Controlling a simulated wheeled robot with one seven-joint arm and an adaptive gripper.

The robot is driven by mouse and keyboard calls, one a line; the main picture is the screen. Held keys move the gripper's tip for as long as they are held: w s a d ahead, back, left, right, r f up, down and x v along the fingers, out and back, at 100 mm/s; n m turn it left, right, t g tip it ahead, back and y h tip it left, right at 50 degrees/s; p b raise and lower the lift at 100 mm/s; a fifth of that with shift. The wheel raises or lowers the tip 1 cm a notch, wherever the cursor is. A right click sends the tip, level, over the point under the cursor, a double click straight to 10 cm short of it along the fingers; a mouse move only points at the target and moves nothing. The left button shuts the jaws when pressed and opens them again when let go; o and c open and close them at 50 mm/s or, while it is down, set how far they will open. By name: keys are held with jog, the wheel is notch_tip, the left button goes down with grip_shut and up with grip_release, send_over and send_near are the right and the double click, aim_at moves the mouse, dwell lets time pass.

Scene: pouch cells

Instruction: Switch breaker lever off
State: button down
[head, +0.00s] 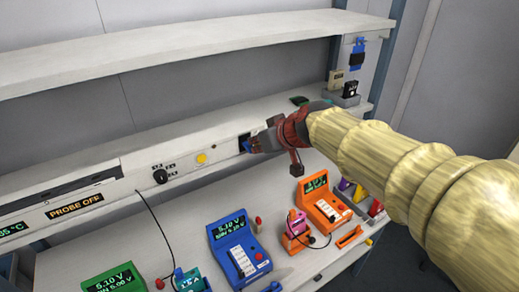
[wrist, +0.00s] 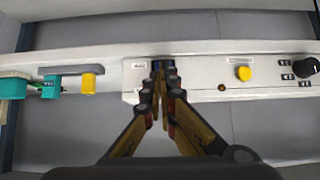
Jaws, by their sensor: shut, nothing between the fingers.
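The breaker (head: 244,142) is a small dark housing with a blue part, set in the front rail of the shelf, right of the yellow button. In the wrist view the breaker (wrist: 163,63) shows as a dark slot with a bit of blue at its top, straight ahead of my fingertips. My gripper (head: 256,145) is shut and empty, with its tips at the breaker; it also shows in the wrist view (wrist: 162,78). The fingers hide most of the breaker and its lever, so I cannot tell the lever's position or whether I touch it.
The rail also holds a yellow button (head: 201,158), a black knob (head: 160,176) and a "PROBE OFF" display (head: 75,206). Below stand a blue tester (head: 239,250), an orange tester (head: 322,203) and a green tester (head: 113,280). An upper shelf (head: 180,55) runs above.

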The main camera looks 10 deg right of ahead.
jog(key=shift+s+f+b, duration=0.15)
jog(key=shift+f+b, duration=0.3)
jog(key=shift+b, duration=0.4)
jog(key=shift+r, duration=0.1)
dwell(0.6)
jog(key=shift+w+a+r, duration=0.15)
jog(key=shift+w+r, duration=0.05)
jog(key=shift+w, duration=0.5)
